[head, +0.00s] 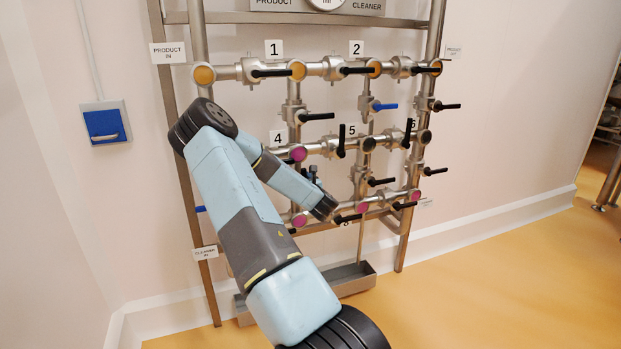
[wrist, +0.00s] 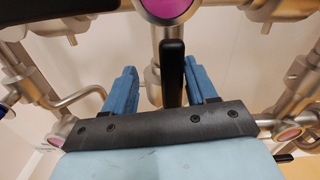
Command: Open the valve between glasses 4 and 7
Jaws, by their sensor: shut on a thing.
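In the wrist view, the two blue fingers of my gripper (wrist: 160,72) stand on either side of a black valve handle (wrist: 173,72). My gripper is shut on this handle, which looks close against the right finger. The handle runs up the picture, roughly in line with the vertical steel pipe (wrist: 155,45) behind it. A pink glass (wrist: 168,7) is at the top. In the head view, my gripper (head: 313,172) is at the pipe between glass 4 (head: 298,153) and glass 7 (head: 299,221). My arm hides most of that valve there.
Other valves with black handles surround this spot, such as the upright one (head: 341,140) beside label 5. One valve has a blue handle (head: 384,106). A steel trough (head: 355,282) lies below the rack.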

